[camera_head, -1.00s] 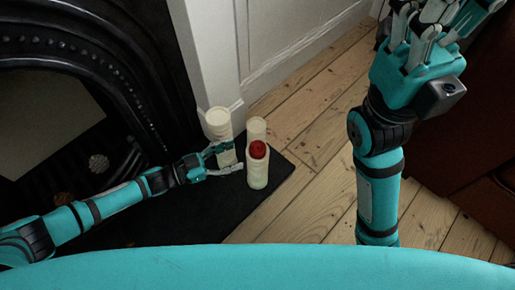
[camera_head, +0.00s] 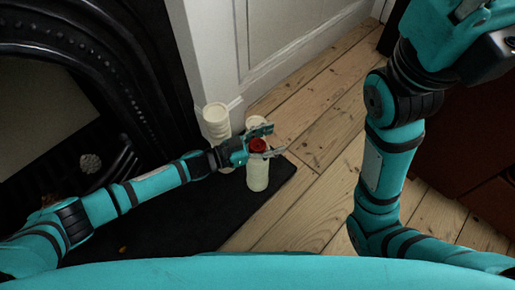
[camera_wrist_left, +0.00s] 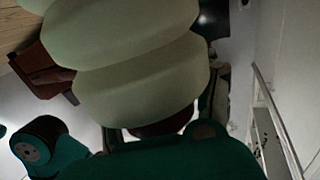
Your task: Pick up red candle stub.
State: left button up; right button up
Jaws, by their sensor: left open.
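The red candle stub (camera_head: 258,146) sits on top of the front cream-coloured ridged stand (camera_head: 258,176). My left gripper (camera_head: 270,141) is open, with its fingers reaching to either side of the stub in the head view. Whether they touch it I cannot tell. In the left wrist view the cream ridged stand (camera_wrist_left: 140,65) fills the upper middle, and a dark reddish band (camera_wrist_left: 165,126), probably the stub in shadow, shows between the fingers. My right gripper is mostly cut off at the top right of the head view, its fingertips out of sight.
A taller cream stand (camera_head: 216,118) is close by to the left, and another cream piece (camera_head: 256,122) is just behind the gripper. They stand on a black hearth slab (camera_head: 190,215) before a black fireplace (camera_head: 90,60). Floorboards (camera_head: 310,110) to the right are clear.

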pick_arm(q)
jog(key=shift+c, duration=0.3)
grip_shut()
dwell(1.1)
